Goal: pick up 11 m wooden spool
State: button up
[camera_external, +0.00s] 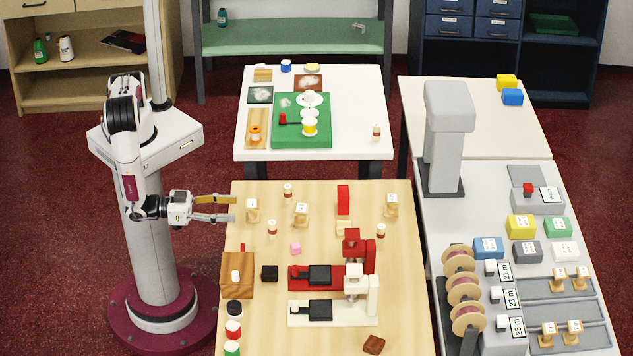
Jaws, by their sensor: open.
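Small wooden spools with white labels stand on the light wood table: one at its back left (252,211), one at the back middle (301,215) and one at the back right (391,206). More of the same kind stand on the grey trays at the right, such as this tray spool (560,281). The label writing on these spools is too small to read, so I cannot tell which is 11 m. My gripper (232,208) is open and empty, at the table's left edge, pointing right. The back-left spool is just beyond its fingertips; height difference is unclear.
Red and white machines (332,277) stand mid-table. A brown wooden block (237,276) and several jars line the left edge. Small bottles (272,228) stand among the spools. At right, larger reels (466,289) sit beside cards reading 21 m, 23 m and 25 m.

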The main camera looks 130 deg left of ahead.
aim_at(252, 203)
jog(key=shift+s+a+y, duration=0.15)
jog(key=shift+s+y, duration=0.15)
jog(key=shift+s, duration=0.05)
jog(key=shift+x, duration=1.3)
jog(key=shift+a, duration=0.1)
jog(key=shift+x, duration=2.5)
jog(key=shift+r, duration=0.1)
jog(key=c, duration=1.2)
